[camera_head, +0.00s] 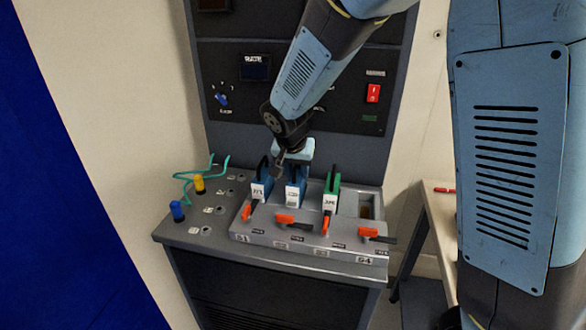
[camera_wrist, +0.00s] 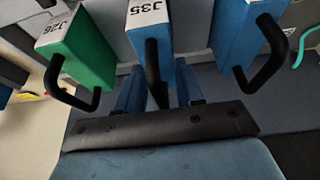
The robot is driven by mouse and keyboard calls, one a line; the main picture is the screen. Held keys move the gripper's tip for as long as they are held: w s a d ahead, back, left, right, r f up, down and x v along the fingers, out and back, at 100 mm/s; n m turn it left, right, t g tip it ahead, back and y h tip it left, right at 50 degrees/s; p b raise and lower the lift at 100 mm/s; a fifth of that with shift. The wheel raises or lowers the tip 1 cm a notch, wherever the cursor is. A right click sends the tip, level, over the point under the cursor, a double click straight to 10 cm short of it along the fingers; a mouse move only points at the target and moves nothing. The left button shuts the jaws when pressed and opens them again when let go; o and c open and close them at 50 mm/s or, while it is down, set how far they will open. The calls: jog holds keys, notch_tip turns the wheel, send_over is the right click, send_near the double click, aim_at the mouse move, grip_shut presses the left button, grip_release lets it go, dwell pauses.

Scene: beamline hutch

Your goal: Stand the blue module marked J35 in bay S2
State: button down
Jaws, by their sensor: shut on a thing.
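The blue module marked J35 (camera_wrist: 152,32) has a black handle and a white label. In the head view this blue module (camera_head: 293,190) stands upright at bay S2, second from left in the rack; I cannot tell if it is fully seated. My gripper (camera_head: 293,158) is above it. In the wrist view my gripper's blue fingers (camera_wrist: 158,92) are shut on the module's black handle. The S2 lever (camera_head: 286,219), with an orange end, lies sideways in front of the bay.
A blue module (camera_head: 262,184) stands in S1 and a green module (camera_head: 332,190) in S3, close on either side. Bay S4 (camera_head: 366,207) is empty. The S4 lever (camera_head: 370,233) lies sideways; the S1 and S3 levers point towards their modules. Plugs and green cable (camera_head: 199,178) lie left.

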jog(key=shift+f, duration=0.25)
dwell(0.3)
jog(key=c, duration=0.6)
grip_release()
jog(key=v, duration=1.3)
jog(key=shift+s+r, duration=0.1)
jog(key=shift+r, duration=0.25)
